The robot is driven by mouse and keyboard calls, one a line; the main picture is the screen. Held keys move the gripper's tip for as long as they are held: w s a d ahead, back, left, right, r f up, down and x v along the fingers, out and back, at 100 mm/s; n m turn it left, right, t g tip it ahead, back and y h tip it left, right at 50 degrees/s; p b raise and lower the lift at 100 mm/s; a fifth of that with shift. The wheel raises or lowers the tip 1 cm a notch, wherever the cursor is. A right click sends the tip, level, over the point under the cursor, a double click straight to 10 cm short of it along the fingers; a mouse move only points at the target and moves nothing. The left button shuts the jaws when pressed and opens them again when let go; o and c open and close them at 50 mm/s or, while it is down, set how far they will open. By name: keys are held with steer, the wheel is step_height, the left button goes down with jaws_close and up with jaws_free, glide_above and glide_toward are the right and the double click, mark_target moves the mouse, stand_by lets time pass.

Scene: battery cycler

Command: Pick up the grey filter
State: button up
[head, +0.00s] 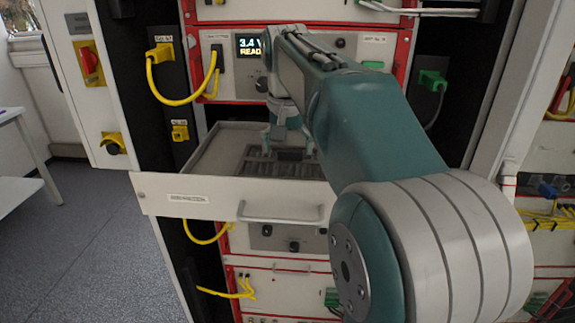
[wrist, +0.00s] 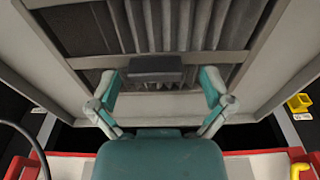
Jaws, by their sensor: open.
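The grey filter (head: 262,165) appears to be the ribbed panel lying in the open drawer, partly hidden by my gripper and arm in the head view. In the wrist view its long grey ribs (wrist: 185,25) run away from me. A dark grey block (wrist: 155,68) stands out from the ribbed panel; I cannot tell if it is the filter's handle. My gripper (head: 287,140) is over the drawer, pointing down. In the wrist view my gripper (wrist: 161,78) is open and empty, with one finger on each side of the block and a gap at both sides.
The drawer (head: 165,195) is pulled out of the red-framed rack, with a bar handle (head: 280,212) on its front. Its side walls stand close around the panel. Yellow cables (head: 165,98) hang at the left. Open floor (head: 75,240) lies to the left.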

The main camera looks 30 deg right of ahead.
steer(key=shift+d+f, duration=0.3)
steer(key=shift+f, duration=0.1)
steer(key=c, duration=1.1)
steer(key=shift+r, duration=0.1)
steer(key=shift+r, duration=0.3)
step_height(320, 180, up, 2)
steer(key=shift+w+r, duration=0.1)
steer(key=shift+r, duration=0.15)
steer(key=s+a+r, duration=0.4)
steer(key=s+r, duration=0.5)
steer(key=s, duration=0.4)
steer(key=shift+s+r, duration=0.35)
steer(key=shift+r, duration=0.05)
